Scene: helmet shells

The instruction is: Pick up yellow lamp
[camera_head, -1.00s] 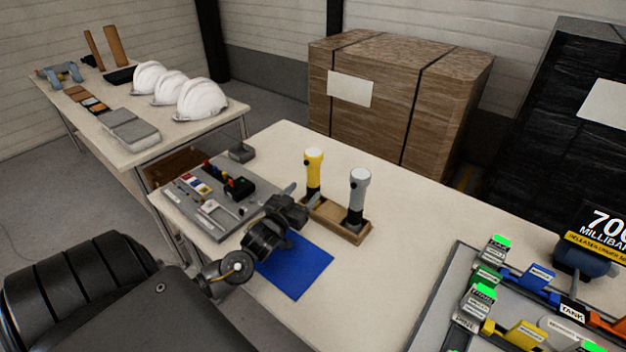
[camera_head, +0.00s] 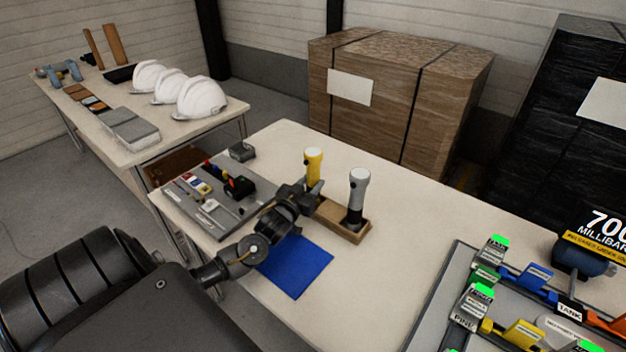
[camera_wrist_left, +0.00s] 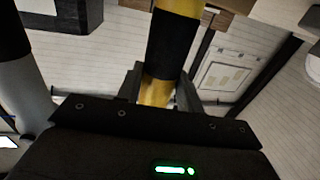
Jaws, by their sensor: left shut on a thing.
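The yellow lamp (camera_head: 314,163) stands upright in the left part of a wooden holder (camera_head: 346,229) on the near table. My left gripper (camera_head: 312,188) is at the lamp's body from the left and is shut on it. In the left wrist view the yellow lamp (camera_wrist_left: 177,45), with its black band, runs between the fingers of my left gripper (camera_wrist_left: 160,88). The lamp's lower part is hidden behind the gripper in the head view. My right gripper is not in view.
A grey lamp (camera_head: 358,190) stands close by in the same holder; it also shows in the left wrist view (camera_wrist_left: 28,95). A grey tool board (camera_head: 225,222) and a blue mat (camera_head: 300,268) lie nearby. A tray of coloured parts (camera_head: 440,315) is at the right.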

